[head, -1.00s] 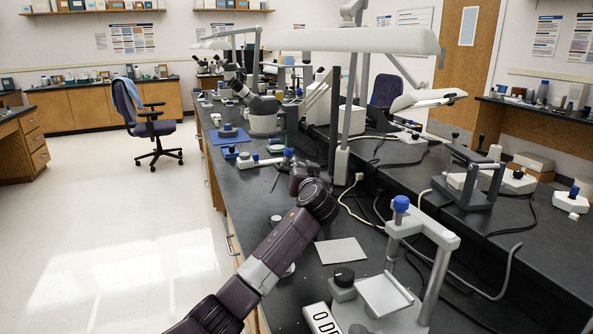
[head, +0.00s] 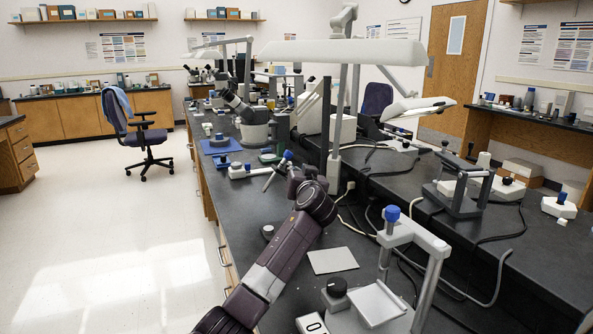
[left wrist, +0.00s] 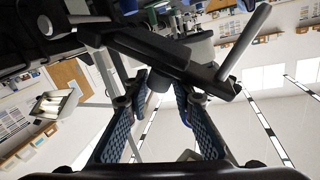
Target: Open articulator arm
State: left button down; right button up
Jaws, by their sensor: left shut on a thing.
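My left gripper (head: 291,172) reaches over the black bench in the head view, its fingers partly hidden by my own wrist. A pale rod with a blue tip (head: 278,170), tilted, shows just beyond it and looks like part of the articulator. In the left wrist view, my blue-padded fingers (left wrist: 157,98) are closed on the dark articulator arm (left wrist: 172,52), with a grey pin (left wrist: 245,40) sticking out from it. The exact contact is hard to see. Most of the articulator is hidden behind my wrist in the head view. My right gripper is not in view.
A larger grey stand with a blue knob (head: 392,213) stands at the front right. A lamp post (head: 334,165), cables and a microscope (head: 253,127) are close beyond. Open floor lies left of the bench (head: 225,235).

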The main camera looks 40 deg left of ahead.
pick_arm(q)
jog(key=shift+w+d, duration=0.15)
jog(key=shift+d, duration=0.15)
jog(key=c, duration=2)
grip_release()
jog(key=shift+o, duration=1.2)
jog(key=shift+w+d+f, duration=0.1)
jog(key=shift+w+d, duration=0.05)
jog(key=shift+w, duration=0.1)
jog(key=shift+s, duration=0.15)
jog(key=v, duration=1.1)
jog(key=shift+s+d, duration=0.25)
jog(key=shift+s, duration=0.1)
